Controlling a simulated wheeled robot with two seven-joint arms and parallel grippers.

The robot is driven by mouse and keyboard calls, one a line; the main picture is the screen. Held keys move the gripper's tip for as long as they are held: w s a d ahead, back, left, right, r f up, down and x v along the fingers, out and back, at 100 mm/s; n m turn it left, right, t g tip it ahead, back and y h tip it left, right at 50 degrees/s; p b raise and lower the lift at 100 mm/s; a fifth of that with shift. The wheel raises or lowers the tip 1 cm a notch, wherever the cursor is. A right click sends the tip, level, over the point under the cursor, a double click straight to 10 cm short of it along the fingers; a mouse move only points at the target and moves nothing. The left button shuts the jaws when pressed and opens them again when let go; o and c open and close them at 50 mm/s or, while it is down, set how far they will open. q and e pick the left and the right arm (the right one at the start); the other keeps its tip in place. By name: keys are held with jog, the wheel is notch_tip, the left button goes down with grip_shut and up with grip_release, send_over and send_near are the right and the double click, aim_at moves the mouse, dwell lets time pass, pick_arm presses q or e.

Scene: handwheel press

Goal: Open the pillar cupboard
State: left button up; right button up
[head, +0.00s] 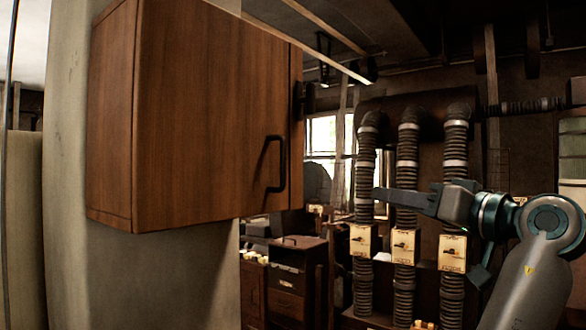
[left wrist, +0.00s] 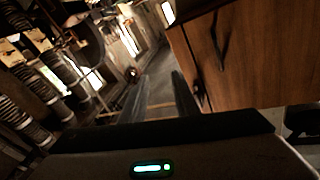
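The pillar cupboard (head: 200,110) is a brown wooden box on a pale pillar, at the left of the head view. Its door looks shut, flush with the box. A dark upright bar handle (head: 281,165) is at the door's lower right. In the left wrist view the cupboard (left wrist: 265,55) fills the upper right, with the dark handle (left wrist: 217,42) on it. My left gripper (head: 378,194) points left in the head view, to the right of the handle and apart from it. In the left wrist view its two fingers (left wrist: 160,98) are spread with nothing between them. My right gripper is not in view.
The pale pillar (head: 70,180) stands behind and under the cupboard. Ribbed vertical pipes (head: 407,165) with yellowish switch boxes (head: 404,245) stand behind my left arm. Dark wooden drawers (head: 288,280) are below and beyond the cupboard. Space between handle and gripper looks clear.

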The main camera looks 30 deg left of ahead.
pick_arm(q)
jog(key=s+r+n+g, duration=0.2)
jog(key=s+r+n, duration=0.3)
jog(key=s+r, duration=0.3)
jog(key=s, duration=0.4)
jog(key=shift+g, duration=0.4)
jog(key=shift+s, duration=0.1)
jog(key=shift+a+p, duration=0.15)
jog(key=shift+p, duration=0.2)
jog(key=p+x, duration=0.8)
jog(key=x, duration=0.9)
jog(key=shift+a+f, duration=0.1)
jog(key=shift+f, duration=0.05)
grip_shut()
